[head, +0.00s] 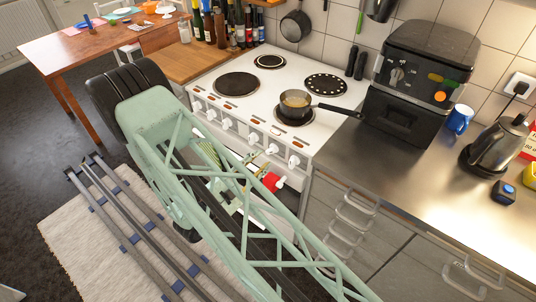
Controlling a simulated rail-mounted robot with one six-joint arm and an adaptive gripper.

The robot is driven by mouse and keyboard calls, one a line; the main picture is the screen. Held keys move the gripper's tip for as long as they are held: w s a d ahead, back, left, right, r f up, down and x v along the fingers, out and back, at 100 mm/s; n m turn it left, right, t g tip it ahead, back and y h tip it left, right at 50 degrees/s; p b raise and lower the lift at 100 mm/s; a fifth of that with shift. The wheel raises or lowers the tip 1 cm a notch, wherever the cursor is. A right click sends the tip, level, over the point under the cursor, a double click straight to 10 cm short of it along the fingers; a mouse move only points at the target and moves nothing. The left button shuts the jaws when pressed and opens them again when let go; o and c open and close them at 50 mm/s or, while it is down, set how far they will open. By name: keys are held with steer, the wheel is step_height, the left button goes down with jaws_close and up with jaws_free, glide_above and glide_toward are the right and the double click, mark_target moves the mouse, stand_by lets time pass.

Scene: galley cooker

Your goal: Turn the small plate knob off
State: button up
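The white cooker (222,63) stands with its hob facing up and a row of several white knobs (227,123) along its front panel. A small dark plate (270,61) is at the back left of the hob. Another plate (290,121), at the front right, is partly hidden under a small pan (296,101). Knob markings are too small to read. My gripper (266,177) is in front of the cooker, below the right-hand knobs (293,161), partly hidden behind my green lattice arm. It appears apart from the knobs. Its fingers are too small and covered to tell their opening.
A black air fryer (421,76), blue mug (459,119) and kettle (496,146) stand on the steel counter (430,180). Drawer handles (357,205) project below right.

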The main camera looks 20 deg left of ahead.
mark_target(269, 153)
steer(key=shift+x, duration=2.6)
steer(key=shift+c, duration=0.4)
steer(key=c, duration=0.8)
